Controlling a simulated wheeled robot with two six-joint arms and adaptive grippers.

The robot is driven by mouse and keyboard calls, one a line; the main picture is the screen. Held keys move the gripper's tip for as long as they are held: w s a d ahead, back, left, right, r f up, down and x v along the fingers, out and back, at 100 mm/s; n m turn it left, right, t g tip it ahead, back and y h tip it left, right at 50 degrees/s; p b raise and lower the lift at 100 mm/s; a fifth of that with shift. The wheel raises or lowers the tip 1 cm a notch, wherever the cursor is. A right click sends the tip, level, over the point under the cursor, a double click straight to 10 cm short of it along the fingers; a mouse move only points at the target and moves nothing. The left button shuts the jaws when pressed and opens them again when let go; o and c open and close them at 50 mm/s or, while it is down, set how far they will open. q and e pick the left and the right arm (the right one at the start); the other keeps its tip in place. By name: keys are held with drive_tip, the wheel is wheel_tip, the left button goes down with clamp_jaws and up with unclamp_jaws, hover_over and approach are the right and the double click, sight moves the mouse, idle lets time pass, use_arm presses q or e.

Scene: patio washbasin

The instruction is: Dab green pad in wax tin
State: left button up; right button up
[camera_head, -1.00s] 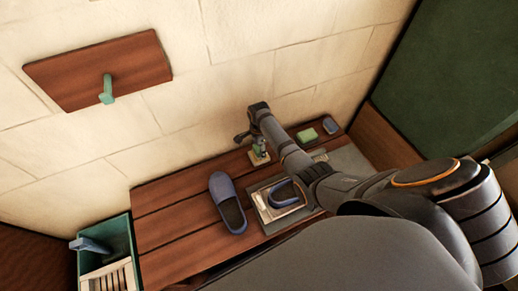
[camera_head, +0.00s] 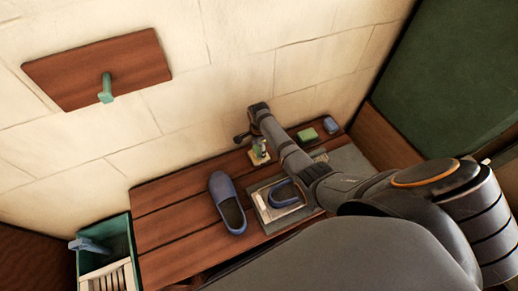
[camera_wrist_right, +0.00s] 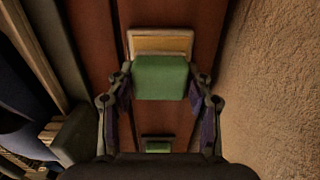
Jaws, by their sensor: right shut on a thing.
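My right gripper (camera_wrist_right: 160,88) is shut on a green pad (camera_wrist_right: 160,78), with one finger on each side of it. In the wrist view, a pale-rimmed tin with tan-yellow wax (camera_wrist_right: 160,42) sits on the brown slats, and the pad overlaps its near edge. I cannot tell whether the pad touches the wax. In the head view my right gripper (camera_head: 256,143) points down by the wall, with the pad (camera_head: 258,150) and the tin partly hidden at its tip. My left gripper is out of view.
A blue shoe (camera_head: 228,204) stands on the slatted bench (camera_head: 165,235). Another shoe (camera_head: 285,194) lies on a tray, partly behind my right arm. A green block (camera_head: 307,135) and a grey-blue item (camera_head: 330,125) are further right. A green crate (camera_head: 119,236) stands at the left. The wall is close behind.

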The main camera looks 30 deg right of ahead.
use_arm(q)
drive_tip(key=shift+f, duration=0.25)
use_arm(e)
drive_tip(key=shift+f, duration=0.4)
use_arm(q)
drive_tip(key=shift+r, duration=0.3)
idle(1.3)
use_arm(e)
drive_tip(key=shift+r+p, duration=0.2)
drive_tip(key=shift+p, duration=0.1)
drive_tip(key=shift+r+p, duration=0.85)
drive_tip(key=shift+p, duration=0.15)
drive_tip(key=shift+r+p, duration=0.75)
drive_tip(key=shift+p, duration=0.1)
drive_tip(key=shift+r+p, duration=0.55)
drive_tip(key=shift+p, duration=0.05)
drive_tip(key=shift+r+p, duration=0.3)
drive_tip(key=shift+p, duration=0.05)
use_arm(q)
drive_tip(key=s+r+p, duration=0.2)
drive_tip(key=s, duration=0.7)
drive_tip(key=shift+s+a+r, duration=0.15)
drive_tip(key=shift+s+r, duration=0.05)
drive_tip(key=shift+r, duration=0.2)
use_arm(e)
drive_tip(key=shift+r, duration=0.85)
